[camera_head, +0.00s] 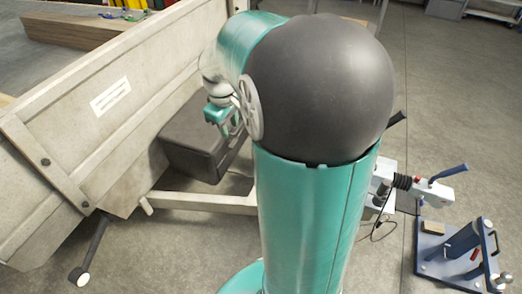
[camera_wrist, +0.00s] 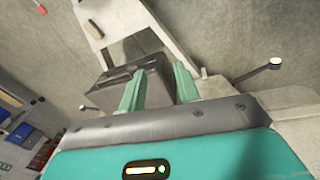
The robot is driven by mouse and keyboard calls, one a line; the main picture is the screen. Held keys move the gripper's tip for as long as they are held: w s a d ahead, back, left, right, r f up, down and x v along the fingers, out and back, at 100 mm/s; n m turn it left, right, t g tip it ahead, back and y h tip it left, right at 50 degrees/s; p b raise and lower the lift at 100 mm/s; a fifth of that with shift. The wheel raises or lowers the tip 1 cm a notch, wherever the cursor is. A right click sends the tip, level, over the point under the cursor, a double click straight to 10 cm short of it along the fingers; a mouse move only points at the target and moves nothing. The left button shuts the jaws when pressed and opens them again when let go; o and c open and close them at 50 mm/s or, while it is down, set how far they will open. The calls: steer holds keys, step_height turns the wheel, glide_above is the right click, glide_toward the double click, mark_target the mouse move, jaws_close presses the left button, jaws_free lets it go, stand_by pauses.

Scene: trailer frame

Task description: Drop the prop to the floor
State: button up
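A dark rod with a round pale end (camera_head: 87,254), which may be the prop, slants down from the trailer's lower edge at the lower left in the head view. In the wrist view, a similar rod (camera_wrist: 254,70) sticks out to the right of the trailer frame, and another pale-ended rod (camera_wrist: 93,108) shows at the left. I cannot tell which one is the prop. My gripper (camera_head: 231,127) is beside the trailer, above a dark grey box. In the wrist view its teal fingers (camera_wrist: 159,69) are apart with nothing held between them, and the box lies beyond them.
The pale trailer side (camera_head: 120,100) fills the left of the head view. The dark grey box (camera_head: 203,145) sits on its frame. A coupling with a blue handle (camera_head: 448,173) and a blue stand (camera_head: 460,255) are at the right. Concrete floor is open at upper right.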

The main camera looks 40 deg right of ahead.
steer(key=s+d+f+n+g+y, duration=0.1)
steer(key=s+d+f+y, duration=0.15)
steer(key=d+f, duration=1.05)
steer(key=s+d+f+n+g+y, duration=0.1)
steer(key=s+d+f, duration=0.2)
steer(key=d+f, duration=0.95)
steer(key=x, duration=1)
steer(key=a+x, duration=0.1)
steer(key=x, duration=0.4)
steer(key=shift+w+a+f, duration=0.1)
steer(key=shift+w+f, duration=0.15)
steer(key=shift+f, duration=0.05)
jaws_close()
